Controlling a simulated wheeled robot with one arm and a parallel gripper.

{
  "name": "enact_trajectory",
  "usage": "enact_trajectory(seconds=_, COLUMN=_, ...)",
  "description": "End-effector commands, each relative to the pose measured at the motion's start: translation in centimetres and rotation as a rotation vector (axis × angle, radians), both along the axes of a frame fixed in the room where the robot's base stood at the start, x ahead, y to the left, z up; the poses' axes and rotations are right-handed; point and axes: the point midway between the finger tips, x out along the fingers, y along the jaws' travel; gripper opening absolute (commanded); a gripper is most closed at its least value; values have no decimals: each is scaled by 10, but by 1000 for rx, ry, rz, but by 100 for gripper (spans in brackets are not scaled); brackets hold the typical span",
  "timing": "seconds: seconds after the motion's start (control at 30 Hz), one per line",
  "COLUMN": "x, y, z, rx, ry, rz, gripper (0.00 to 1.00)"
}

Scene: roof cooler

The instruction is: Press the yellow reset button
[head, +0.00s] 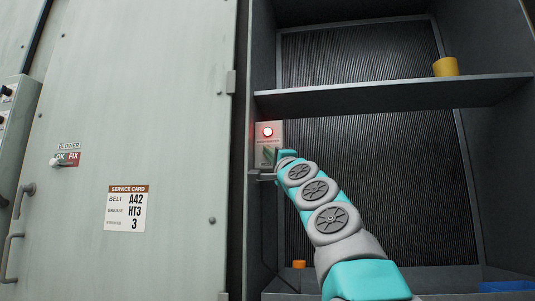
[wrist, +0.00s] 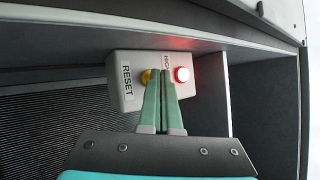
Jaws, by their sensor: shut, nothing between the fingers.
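A pale grey control box is mounted inside the cabinet. It carries a lit red lamp (head: 267,132), which also shows in the wrist view (wrist: 182,74). The yellow reset button (wrist: 146,76) shows only in part in the wrist view, beside the word RESET. My green gripper fingers (wrist: 164,80) cover the rest of it. My gripper (head: 270,156) is shut and empty, with its tips in front of the box close to the button. I cannot tell whether the tips touch it. In the head view the button is hidden.
A shelf (head: 400,94) crosses the cabinet above my arm and bears a yellow cup-like object (head: 446,66). An orange object (head: 299,264) and a blue one (head: 508,286) lie at the bottom. At left is a pale door (head: 150,120) with a service card (head: 129,208).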

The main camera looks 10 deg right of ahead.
Motion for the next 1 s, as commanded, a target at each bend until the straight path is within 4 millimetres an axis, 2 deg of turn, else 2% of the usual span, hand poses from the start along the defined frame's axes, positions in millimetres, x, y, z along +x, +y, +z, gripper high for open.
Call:
enact_trajectory(seconds=0.67, x=5, y=-2, z=-1, rx=0, ry=1, rz=0, gripper=0)
enact_trajectory(seconds=1.0, x=-7, y=2, z=-2, rx=0, ry=1, rz=0, gripper=0)
